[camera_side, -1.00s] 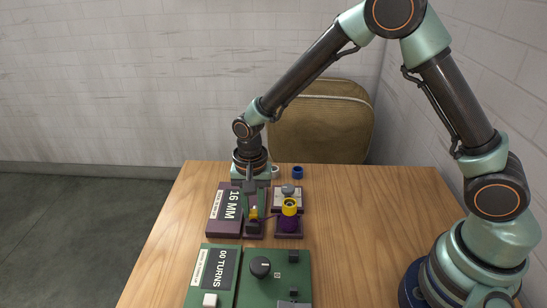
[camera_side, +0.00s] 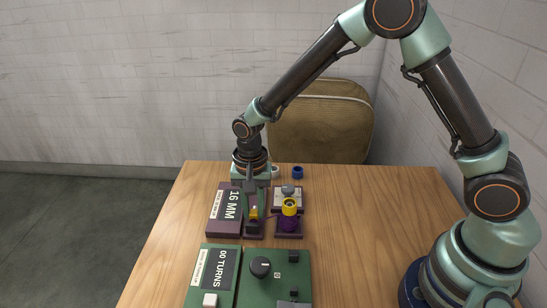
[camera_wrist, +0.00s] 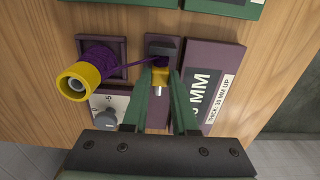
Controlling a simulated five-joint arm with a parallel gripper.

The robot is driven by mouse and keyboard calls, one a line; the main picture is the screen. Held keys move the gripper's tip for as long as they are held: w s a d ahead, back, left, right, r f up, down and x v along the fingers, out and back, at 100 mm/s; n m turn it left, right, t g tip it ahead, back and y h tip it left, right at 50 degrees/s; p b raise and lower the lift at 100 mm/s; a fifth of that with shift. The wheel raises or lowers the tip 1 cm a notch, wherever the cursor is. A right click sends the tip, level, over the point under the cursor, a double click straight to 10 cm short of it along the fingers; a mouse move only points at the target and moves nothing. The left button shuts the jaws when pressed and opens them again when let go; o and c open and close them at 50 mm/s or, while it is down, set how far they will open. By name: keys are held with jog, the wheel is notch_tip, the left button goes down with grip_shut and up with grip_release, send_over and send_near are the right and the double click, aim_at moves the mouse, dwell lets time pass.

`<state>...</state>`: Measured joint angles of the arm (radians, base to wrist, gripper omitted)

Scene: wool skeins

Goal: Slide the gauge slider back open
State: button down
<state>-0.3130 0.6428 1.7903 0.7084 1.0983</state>
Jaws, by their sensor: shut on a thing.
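The gauge is a narrow dark purple block with a dark grey piece (camera_wrist: 162,47) at one end. Its small yellow slider (camera_wrist: 159,73) sits between my fingertips. My gripper (camera_wrist: 160,80) has its two green fingers shut on the slider from both sides, and a pale rod (camera_wrist: 159,92) shows between them. The side view also shows my gripper (camera_side: 254,211) reaching down over the gauge, where the fingers partly hide the slider. A purple yarn strand (camera_wrist: 130,62) runs from the wound yarn (camera_wrist: 98,58) to the gauge; its end there is hard to see.
A yellow spool (camera_wrist: 76,84) stands beside the gauge. A display panel reading 16 MM (camera_side: 226,209) lies on its other side. A white dial plate (camera_side: 287,193) is behind the spool. A green panel with a knob (camera_side: 260,267) is nearer. A blue ring (camera_side: 297,172) lies at the back.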

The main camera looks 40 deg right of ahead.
dwell(0.4)
jog(key=shift+w+d, duration=1.4)
jog(key=c, duration=0.7)
grip_release()
jog(key=shift+r, duration=0.1)
notch_tip(320, 180, up, 12)
